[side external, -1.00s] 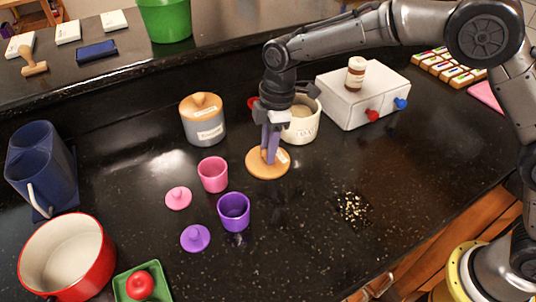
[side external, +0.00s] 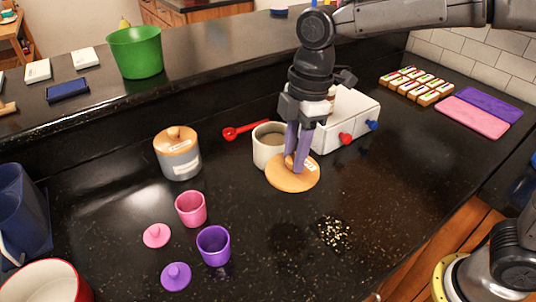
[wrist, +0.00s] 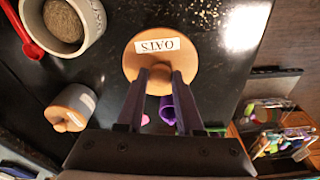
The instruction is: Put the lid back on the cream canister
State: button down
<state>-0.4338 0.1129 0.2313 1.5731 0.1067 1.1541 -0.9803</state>
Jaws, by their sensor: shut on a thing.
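The cream canister (side external: 262,160) stands upright and open on the dark counter, with grainy contents inside. Its wall also shows at the upper left of the wrist view (wrist: 94,28). The round wooden lid (side external: 285,184) carries an OATS label in the wrist view (wrist: 135,62). My gripper (side external: 296,168) is shut on the lid's knob. It holds the lid roughly level, in front and to the right of the canister in the side view, partly overlapping its outline. A dark shadow on the counter below suggests the lid is raised.
A grey canister with a wooden lid (side external: 179,160) stands to the left. A red spoon (side external: 245,131) lies behind the cream canister. A white box with knobs (side external: 350,122) is behind right. Pink (side external: 190,210) and purple (side external: 213,247) cups stand front left.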

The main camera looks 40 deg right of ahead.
aim_at(293, 155)
jog(key=shift+s+d+r, duration=0.3)
jog(key=shift+s, duration=0.3)
jog(key=shift+s+d+r, duration=0.25)
jog(key=shift+s+d, duration=0.05)
jog(key=shift+s, duration=0.3)
jog(key=shift+s+d+r+m, duration=0.1)
jog(key=shift+s+r+m, duration=0.05)
jog(key=shift+r+m, duration=0.15)
jog(key=shift+m, duration=0.7)
jog(key=w+r, duration=0.2)
jog(key=w, duration=0.1)
jog(key=shift+w+r, duration=0.1)
jog(key=shift+r, duration=0.3)
jog(key=w+d+r+m+t, duration=0.1)
jog(key=w+m, duration=0.1)
jog(key=w, duration=0.4)
jog(key=w+d+r+m, duration=0.1)
jog(key=w+d+m, duration=0.1)
jog(key=w, duration=0.4)
notch_tip(293, 155, down, 9)
jog(key=w+d, duration=0.2)
jog(key=shift+w, duration=0.35)
jog(key=shift+f, duration=0.25)
